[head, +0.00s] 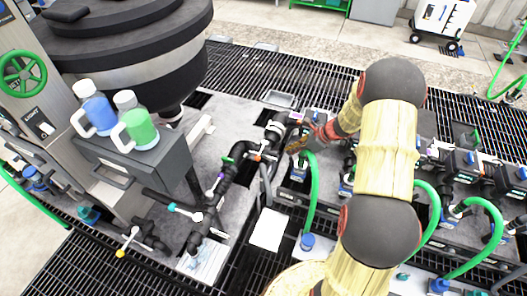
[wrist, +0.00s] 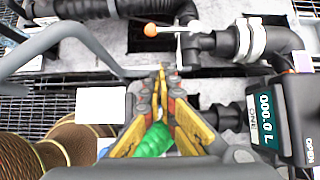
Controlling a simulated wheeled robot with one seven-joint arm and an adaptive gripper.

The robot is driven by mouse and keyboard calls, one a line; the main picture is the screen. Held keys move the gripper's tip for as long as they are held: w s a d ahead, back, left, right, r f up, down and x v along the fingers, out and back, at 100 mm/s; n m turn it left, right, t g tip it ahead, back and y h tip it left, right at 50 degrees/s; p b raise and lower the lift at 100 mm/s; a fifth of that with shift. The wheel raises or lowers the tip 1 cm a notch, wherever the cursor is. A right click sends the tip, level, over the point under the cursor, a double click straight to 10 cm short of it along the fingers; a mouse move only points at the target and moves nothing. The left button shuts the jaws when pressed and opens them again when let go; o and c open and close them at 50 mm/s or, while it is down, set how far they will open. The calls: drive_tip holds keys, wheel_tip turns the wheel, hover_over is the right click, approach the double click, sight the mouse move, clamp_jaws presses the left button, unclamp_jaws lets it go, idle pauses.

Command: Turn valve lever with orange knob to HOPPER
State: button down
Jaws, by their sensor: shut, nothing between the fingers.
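The valve lever with the orange knob (wrist: 150,30) is in the upper middle of the wrist view. Its pale handle (wrist: 180,28) runs right from the knob to a black pipe fitting. In the head view the orange knob (head: 258,157) is small, just left of my gripper. My gripper (wrist: 163,72) is shut and empty, its fingertips below the knob in the wrist view and apart from it. In the head view my gripper (head: 296,146) is partly hidden by its own links. I cannot read a HOPPER label in either view.
Black pipes (head: 238,165) surround the lever. A grey curved tube (wrist: 75,35) crosses the left of the wrist view. A green hose (wrist: 153,143) lies below my fingers. Other levers have teal (head: 172,206) and yellow (head: 120,253) knobs.

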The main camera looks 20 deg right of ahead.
sight(261, 151)
drive_tip(key=w+a+r+b+x, duration=0.1)
drive_tip(key=b+x, duration=0.2)
drive_tip(key=x, duration=1)
drive_tip(key=shift+w+r, duration=0.15)
drive_tip(key=shift+w, duration=0.05)
